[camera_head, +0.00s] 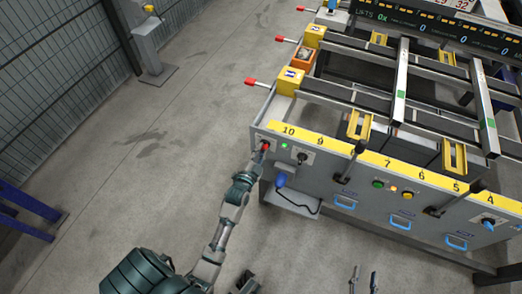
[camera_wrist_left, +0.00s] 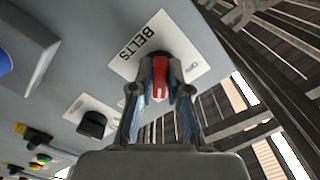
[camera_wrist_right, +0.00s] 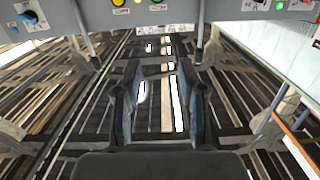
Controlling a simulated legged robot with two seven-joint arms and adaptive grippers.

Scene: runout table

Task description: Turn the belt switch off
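The belt switch (camera_wrist_left: 161,77) is a red knob with a white mark on a white plate lettered BELTS (camera_wrist_left: 143,40), in the left wrist view. A second word on the plate is too small to read. In the head view the red knob (camera_head: 265,147) is at the left end of the grey panel. My left gripper (camera_wrist_left: 163,75) has a fingertip close against each side of the knob and appears shut on it. The fingertips partly hide it and the plate. My right gripper (camera_head: 363,278) is open and empty, low in front of the panel; its parted fingers show in the right wrist view (camera_wrist_right: 162,100).
A black knob (camera_wrist_left: 92,123) on its own plate sits beside the belt switch. A green lamp (camera_head: 285,146), levers (camera_head: 350,160) and blue handles (camera_head: 344,202) line the panel. The runout table (camera_head: 400,95) stretches behind. Bare floor (camera_head: 160,150) lies left.

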